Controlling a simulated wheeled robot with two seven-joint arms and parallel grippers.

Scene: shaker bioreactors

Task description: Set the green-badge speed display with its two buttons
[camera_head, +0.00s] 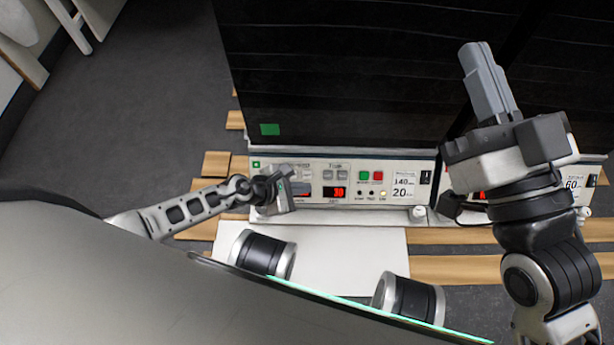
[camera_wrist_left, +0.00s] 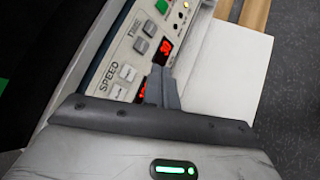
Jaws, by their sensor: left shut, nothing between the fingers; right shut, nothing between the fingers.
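The shaker's white control panel (camera_head: 377,165) carries a small green badge (camera_head: 256,164) at its left end. My left gripper (camera_head: 283,174) is shut and empty, in front of the speed section; contact with a button cannot be told. My right gripper (camera_head: 490,82) is shut and empty, raised in front of the neighbouring unit.
A time display (camera_head: 334,192) reading 30 has two grey buttons (camera_head: 335,174) above it. Green (camera_head: 364,175) and red (camera_head: 378,175) buttons sit further right. A dark door with a green label (camera_head: 270,129) rises behind. A second unit's panel (camera_head: 572,184) is partly hidden by my right arm.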

